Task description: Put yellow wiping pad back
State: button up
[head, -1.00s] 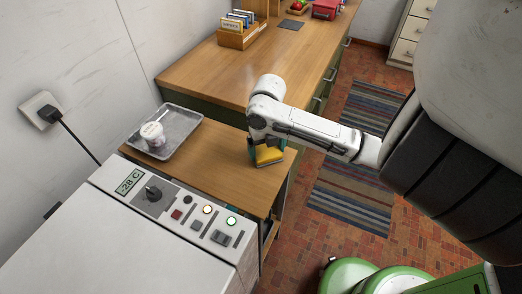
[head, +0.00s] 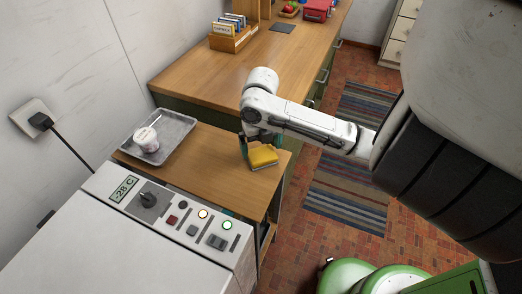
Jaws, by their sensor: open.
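The yellow wiping pad (head: 263,157) lies on the low wooden table (head: 205,165), close to its right end, in the head view. It has a darker underside edge. My gripper (head: 259,142) is open just above and behind the pad, with teal fingers on either side of its far part. I cannot tell whether a finger still touches the pad. The wrist hides part of the table behind it.
A grey metal tray (head: 176,145) with a white tub (head: 145,138) stands at the left. A white control unit (head: 120,235) borders the table in front. The longer wooden counter (head: 235,75) behind holds a card box (head: 233,38). Bare tabletop lies between tray and pad.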

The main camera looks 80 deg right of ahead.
aim_at(262, 154)
notch_tip(262, 154, up, 9)
jog(key=shift+r, duration=0.2)
jog(key=shift+s, duration=0.1)
dwell(0.6)
